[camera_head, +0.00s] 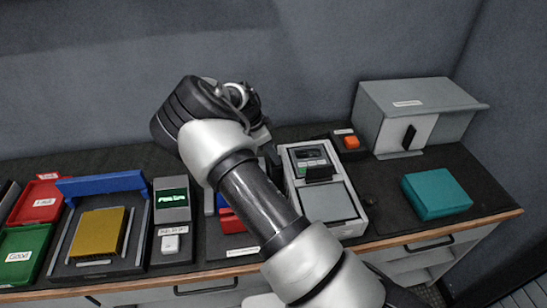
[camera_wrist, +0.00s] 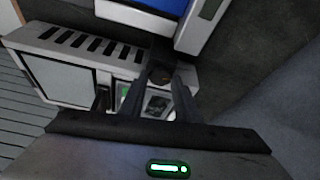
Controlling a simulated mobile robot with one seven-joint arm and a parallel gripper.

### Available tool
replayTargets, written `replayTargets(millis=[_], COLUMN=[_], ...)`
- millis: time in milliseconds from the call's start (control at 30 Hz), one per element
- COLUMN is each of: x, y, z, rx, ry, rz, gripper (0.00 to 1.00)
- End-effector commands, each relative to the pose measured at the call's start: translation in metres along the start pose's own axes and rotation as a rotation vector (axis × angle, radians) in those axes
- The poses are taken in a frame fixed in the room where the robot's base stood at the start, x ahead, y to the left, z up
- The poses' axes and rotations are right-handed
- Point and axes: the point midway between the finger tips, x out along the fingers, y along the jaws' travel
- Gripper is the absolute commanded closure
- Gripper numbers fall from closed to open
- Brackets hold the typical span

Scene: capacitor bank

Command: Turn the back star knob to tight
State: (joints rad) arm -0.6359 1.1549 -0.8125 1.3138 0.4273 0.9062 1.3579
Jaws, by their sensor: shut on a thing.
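In the wrist view my gripper (camera_wrist: 160,86) has its two dark fingers on either side of a small dark knob (camera_wrist: 160,75) with a dull yellowish centre. The fingers are closed on it. The knob's arms are too dark and small to make out, so its turn angle cannot be told. It sits between a blue-and-white fixture (camera_wrist: 160,12) and a pale vented device (camera_wrist: 75,75). In the head view my arm covers the knob, my fingertips and most of the fixture; only a red part (camera_head: 231,220) and a little else show.
The pale device with a small screen (camera_head: 311,154) stands right of my arm. A red button box (camera_head: 350,142), grey cabinet (camera_head: 410,105) and teal block (camera_head: 437,193) are farther right. A green-display meter (camera_head: 172,202), yellow block (camera_head: 98,233), red tray (camera_head: 45,188) and green tray (camera_head: 22,242) are left.

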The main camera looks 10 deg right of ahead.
Motion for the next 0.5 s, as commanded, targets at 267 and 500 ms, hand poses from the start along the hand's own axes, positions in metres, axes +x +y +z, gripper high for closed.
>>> replayTargets(millis=[267,500], x=[0.0034,0.0025], y=[-0.0028,-0.0035], z=[0.0016,0.0012], rx=[0.199,0.309], ry=[-0.003,-0.004], rz=[0.082,0.129], gripper=[0.93,0.93])
